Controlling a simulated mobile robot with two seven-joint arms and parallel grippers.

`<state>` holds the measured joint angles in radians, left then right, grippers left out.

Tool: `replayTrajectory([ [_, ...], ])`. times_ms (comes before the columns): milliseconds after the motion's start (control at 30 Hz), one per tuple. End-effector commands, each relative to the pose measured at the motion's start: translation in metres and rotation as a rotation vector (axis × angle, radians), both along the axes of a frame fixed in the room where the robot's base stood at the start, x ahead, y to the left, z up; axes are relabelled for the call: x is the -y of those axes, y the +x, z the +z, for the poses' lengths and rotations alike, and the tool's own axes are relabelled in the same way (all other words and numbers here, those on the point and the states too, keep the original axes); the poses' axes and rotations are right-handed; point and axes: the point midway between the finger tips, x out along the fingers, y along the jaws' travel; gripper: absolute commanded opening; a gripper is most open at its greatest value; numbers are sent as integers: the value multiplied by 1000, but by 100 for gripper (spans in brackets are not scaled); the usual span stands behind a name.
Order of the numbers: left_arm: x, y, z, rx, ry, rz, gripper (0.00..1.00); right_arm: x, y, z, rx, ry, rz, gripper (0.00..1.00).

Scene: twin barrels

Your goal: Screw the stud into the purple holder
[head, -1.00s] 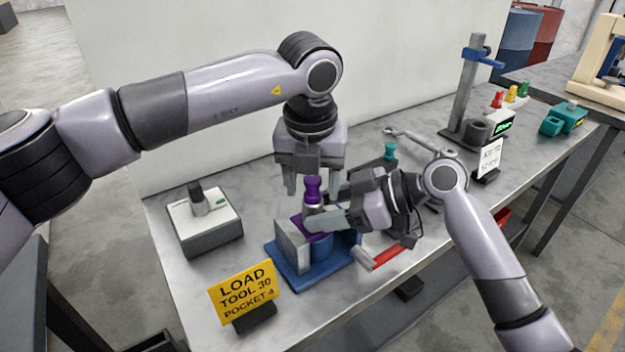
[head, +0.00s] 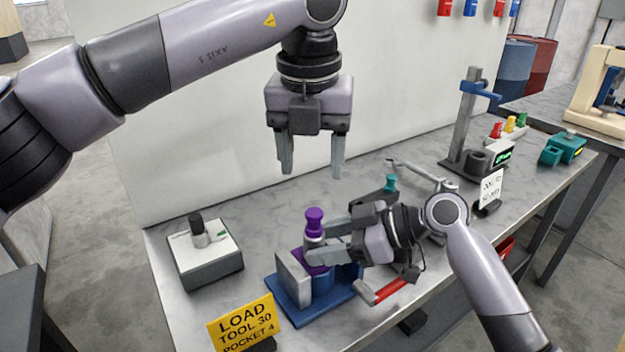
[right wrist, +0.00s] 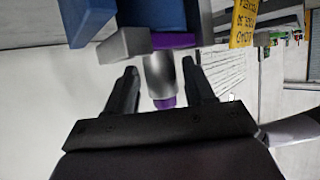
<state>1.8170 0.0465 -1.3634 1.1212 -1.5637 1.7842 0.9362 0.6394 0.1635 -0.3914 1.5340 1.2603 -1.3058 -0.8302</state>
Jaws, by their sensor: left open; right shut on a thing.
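The purple stud (head: 314,216) stands upright on top of the silver taper of the purple holder (head: 318,270), in a blue fixture (head: 288,306). Whether it is fully seated I cannot tell. My right gripper (head: 316,250) is shut on the holder from the right, below the stud. In the right wrist view the holder's silver body (right wrist: 159,72) lies between the fingers, with the stud (right wrist: 165,102) below it in the picture. My left gripper (head: 311,174) is open and empty, pointing down, above the stud and clear of it.
A grey box with a white top (head: 205,248) stands left of the fixture, and a yellow sign (head: 243,324) in front. A red-handled tool (head: 385,291) and a teal knob (head: 390,182) lie to the right. A grey stand (head: 468,125) is farther back.

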Motion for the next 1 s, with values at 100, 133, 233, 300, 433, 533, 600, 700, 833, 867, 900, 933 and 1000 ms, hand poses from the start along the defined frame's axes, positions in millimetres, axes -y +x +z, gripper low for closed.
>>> replayTrajectory([
  [100,0,-1,7,0,-1,0,59,1,1,1,3,2,-2,0],
  [133,0,-1,7,0,-1,0,59,1,1,1,3,2,-2,0],
  [233,0,-1,8,-1,-1,0,59,1,1,1,3,2,-2,0],
  [300,0,-1,8,-1,-1,0,59,1,1,1,3,2,-2,0],
  [433,0,-1,7,-1,-1,0,59,1,1,1,3,2,-2,73],
  [533,0,-1,7,-1,-1,1,59,0,1,1,1,1,-2,83],
  [600,0,-1,7,-1,-1,1,59,0,0,1,1,1,-2,83],
  [700,0,-1,7,-1,-1,1,59,0,0,0,1,1,-1,83],
  [833,0,-1,6,-1,0,1,59,5,0,2,1,1,-2,83],
  [867,0,-1,5,-1,0,1,59,8,-1,3,1,1,-2,83],
  [900,0,-1,4,-1,0,1,59,13,-2,5,2,0,-2,83],
  [933,0,-1,3,-1,0,1,59,17,-2,7,2,-1,-3,83],
  [1000,0,-1,2,-1,-1,1,59,28,-4,12,4,-2,-4,83],
])
